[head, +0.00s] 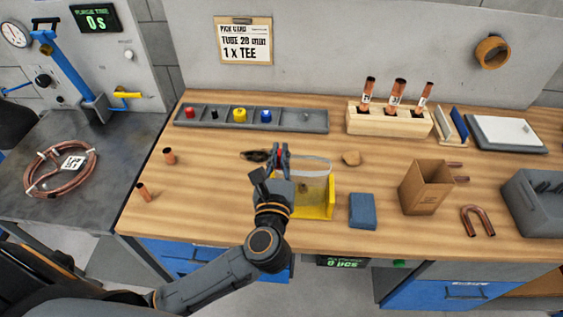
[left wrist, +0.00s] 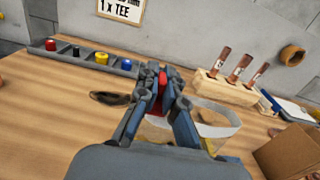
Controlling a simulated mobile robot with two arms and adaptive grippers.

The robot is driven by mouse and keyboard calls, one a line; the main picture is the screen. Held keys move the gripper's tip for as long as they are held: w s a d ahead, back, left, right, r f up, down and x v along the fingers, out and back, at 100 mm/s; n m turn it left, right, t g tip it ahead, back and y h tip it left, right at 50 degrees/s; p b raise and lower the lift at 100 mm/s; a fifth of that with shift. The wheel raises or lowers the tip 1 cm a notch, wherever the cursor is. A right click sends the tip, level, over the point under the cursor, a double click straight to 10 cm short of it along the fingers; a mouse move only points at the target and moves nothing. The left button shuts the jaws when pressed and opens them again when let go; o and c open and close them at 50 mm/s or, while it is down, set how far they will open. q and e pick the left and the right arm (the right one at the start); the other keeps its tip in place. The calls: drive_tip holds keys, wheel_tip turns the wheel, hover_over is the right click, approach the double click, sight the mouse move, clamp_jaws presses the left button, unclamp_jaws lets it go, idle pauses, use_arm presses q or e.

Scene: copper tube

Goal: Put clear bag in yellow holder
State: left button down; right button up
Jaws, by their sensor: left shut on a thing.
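The clear bag (head: 316,180) is see-through with a pale rim, and its rim also shows in the left wrist view (left wrist: 219,115). The yellow holder (head: 331,199) stands near the front of the wooden bench. The bag overlaps it in the head view; I cannot tell whether the bag rests in it or hangs just above it. My left gripper (head: 280,153) is shut at the left side of the bag, with something red between its fingertips (left wrist: 162,82). My left arm hides part of the holder and bag. My right gripper is not in view.
A blue block (head: 362,211) and an open cardboard box (head: 425,187) stand right of the holder. A grey parts tray (head: 310,121) and a wooden tube rack (head: 390,122) are at the back. Bench space left of the gripper is mostly clear.

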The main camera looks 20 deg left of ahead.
use_arm(q)
drive_tip(key=shift+f, duration=1.3)
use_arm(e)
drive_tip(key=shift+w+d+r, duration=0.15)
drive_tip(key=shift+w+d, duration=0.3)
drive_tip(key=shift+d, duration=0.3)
